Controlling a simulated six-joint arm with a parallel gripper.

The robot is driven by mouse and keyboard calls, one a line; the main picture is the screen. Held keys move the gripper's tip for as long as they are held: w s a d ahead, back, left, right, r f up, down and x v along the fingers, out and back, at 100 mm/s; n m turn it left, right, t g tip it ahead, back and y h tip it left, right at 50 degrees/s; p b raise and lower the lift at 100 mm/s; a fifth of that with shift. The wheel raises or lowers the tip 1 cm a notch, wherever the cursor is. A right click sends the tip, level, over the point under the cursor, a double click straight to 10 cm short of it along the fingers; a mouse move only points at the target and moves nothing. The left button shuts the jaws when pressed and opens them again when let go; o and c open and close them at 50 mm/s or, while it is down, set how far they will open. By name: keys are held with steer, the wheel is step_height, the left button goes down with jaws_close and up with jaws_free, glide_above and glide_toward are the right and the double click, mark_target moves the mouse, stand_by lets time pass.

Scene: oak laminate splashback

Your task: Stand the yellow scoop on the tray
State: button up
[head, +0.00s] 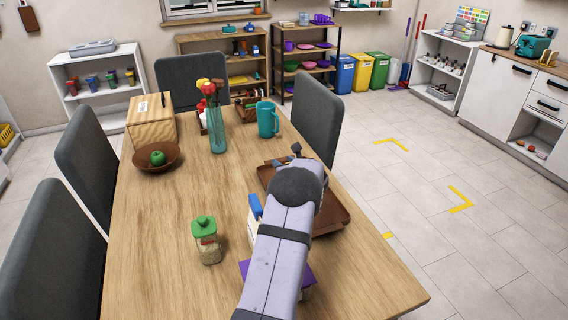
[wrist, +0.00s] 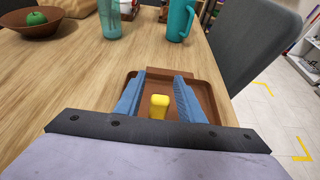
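The brown tray (head: 333,217) lies on the wooden table under my arm in the head view; its far part also shows in the wrist view (wrist: 200,88). The yellow scoop (wrist: 158,104) shows in the wrist view as a small yellow piece between my blue fingers, with a gap on each side. Its lower part is hidden, so I cannot tell how it rests. In the head view my arm hides it. My gripper (wrist: 160,76) is open over the tray, its fingers on either side of the scoop.
A glass jar with a green lid (head: 207,240) stands left of my arm. A teal mug (head: 268,119), a flower vase (head: 217,132) and a brown bowl with a green apple (head: 172,166) stand farther back. Grey chairs (head: 318,112) flank the table. The table's left middle is clear.

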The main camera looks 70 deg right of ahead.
steer(key=shift+r, duration=0.1)
steer(key=b+v, duration=0.2)
steer(key=v, duration=1)
steer(key=shift+r, duration=0.1)
stand_by(0.3)
